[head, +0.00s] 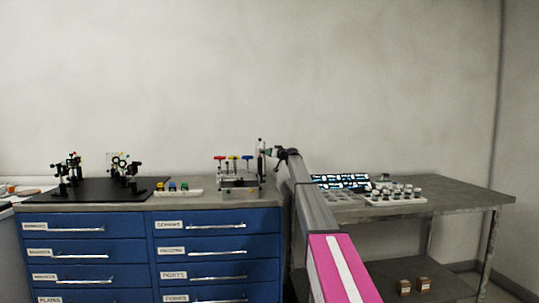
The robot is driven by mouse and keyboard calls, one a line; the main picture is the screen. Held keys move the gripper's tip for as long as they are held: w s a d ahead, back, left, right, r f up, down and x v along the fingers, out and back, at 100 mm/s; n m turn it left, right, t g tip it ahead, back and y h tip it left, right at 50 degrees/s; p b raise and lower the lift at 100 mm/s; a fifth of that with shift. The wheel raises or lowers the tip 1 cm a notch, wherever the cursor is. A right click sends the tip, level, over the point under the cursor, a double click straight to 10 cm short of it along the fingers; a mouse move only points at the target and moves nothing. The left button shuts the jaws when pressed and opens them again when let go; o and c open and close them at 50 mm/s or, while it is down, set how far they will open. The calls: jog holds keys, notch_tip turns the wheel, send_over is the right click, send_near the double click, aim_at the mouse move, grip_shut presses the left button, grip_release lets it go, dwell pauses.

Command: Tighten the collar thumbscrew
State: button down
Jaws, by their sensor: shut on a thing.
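A slim dark upright post (260,146) stands at the right end of the blue cabinet's top. My arm reaches from the lower right up to it. My gripper (268,152) is at the post's right side, at about the height of its upper half, and is shut on a small part there. That part appears to be the collar thumbscrew, but it is hidden by the fingers and too small to make out. I cannot tell how the collar sits on the post.
A black board (90,197) with optics mounts is farther left. The grey table (460,194) at right holds a tray of small pieces (395,200) and a lit panel (340,180).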

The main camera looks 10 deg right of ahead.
jog(key=m, duration=1.8)
jog(key=shift+d+f, duration=0.1)
jog(key=shift+m, duration=0.4)
jog(key=c, duration=1.1)
grip_release()
jog(key=v, duration=1)
jog(key=shift+s+d, duration=0.25)
